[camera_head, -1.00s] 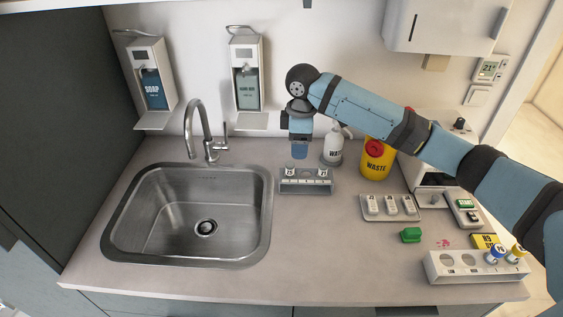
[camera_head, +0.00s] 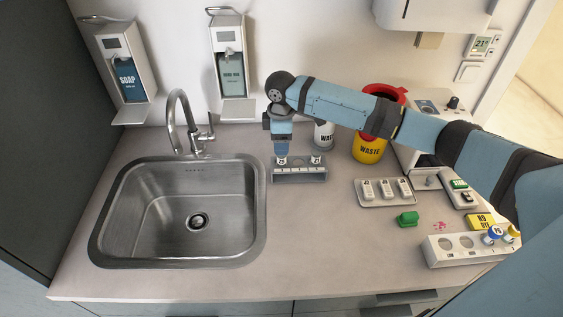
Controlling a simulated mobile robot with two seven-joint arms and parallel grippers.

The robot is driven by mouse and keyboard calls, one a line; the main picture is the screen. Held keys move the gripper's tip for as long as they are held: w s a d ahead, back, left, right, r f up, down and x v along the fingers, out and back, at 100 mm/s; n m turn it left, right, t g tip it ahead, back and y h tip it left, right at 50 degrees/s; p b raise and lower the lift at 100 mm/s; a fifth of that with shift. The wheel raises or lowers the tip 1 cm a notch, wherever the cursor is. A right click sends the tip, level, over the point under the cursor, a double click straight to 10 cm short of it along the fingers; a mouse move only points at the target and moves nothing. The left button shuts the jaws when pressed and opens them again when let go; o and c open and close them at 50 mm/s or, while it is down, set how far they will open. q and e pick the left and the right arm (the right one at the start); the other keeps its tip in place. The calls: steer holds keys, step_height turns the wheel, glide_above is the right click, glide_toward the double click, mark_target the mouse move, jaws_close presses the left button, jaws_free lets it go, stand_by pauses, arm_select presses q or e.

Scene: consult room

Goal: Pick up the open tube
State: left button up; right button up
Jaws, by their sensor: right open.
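A small grey rack (camera_head: 299,176) stands on the counter to the right of the sink. Two small white-topped tubes stand in it, a left tube (camera_head: 282,161) and a right tube (camera_head: 316,160). They are too small for me to tell which one is open. My right gripper (camera_head: 282,152) points down right at the left tube's top. The gripper is open, and its fingers hide part of that tube. I cannot tell whether they touch it. My left gripper is not in view.
The sink (camera_head: 258,230) lies left of the rack. A white bottle (camera_head: 324,135) and a yellow waste bin (camera_head: 368,150) stand behind it. The front counter is clear.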

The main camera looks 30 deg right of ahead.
mark_target(282, 163)
steer(key=shift+f+p, duration=0.45)
steer(key=shift+f, duration=1.95)
steer(key=shift+d, duration=0.1)
steer(key=c, duration=1)
steer(key=shift+o, duration=0.2)
steer(key=shift+r, duration=0.15)
